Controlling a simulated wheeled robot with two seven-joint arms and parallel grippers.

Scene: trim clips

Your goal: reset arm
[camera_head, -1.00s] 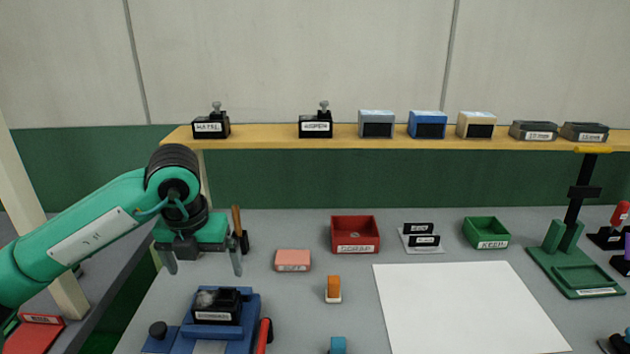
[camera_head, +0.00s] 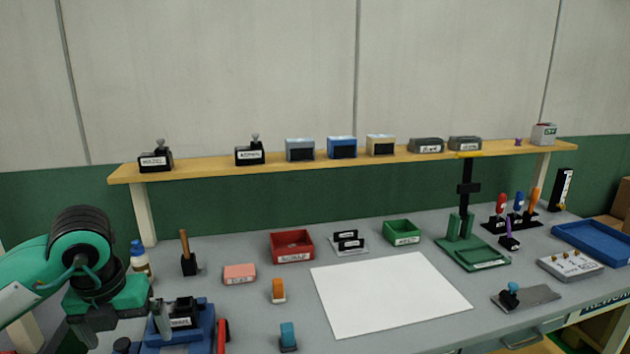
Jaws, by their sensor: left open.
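My left arm comes in from the left in the head view. Its green and black left gripper (camera_head: 124,328) points down, with its fingers apart and nothing seen between them. It is at the left end of the workbench, in front of and partly over a blue fixture (camera_head: 201,332) that holds a black labelled block (camera_head: 184,313). Whether the gripper touches the fixture cannot be told. My right gripper is not in view.
A red bin (camera_head: 291,247), a green bin (camera_head: 402,232) and a white sheet (camera_head: 388,294) lie on the grey bench. A yellow shelf (camera_head: 205,164) with several small boxes spans the back. A green press stand (camera_head: 472,252) and a blue tray (camera_head: 597,243) are at right.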

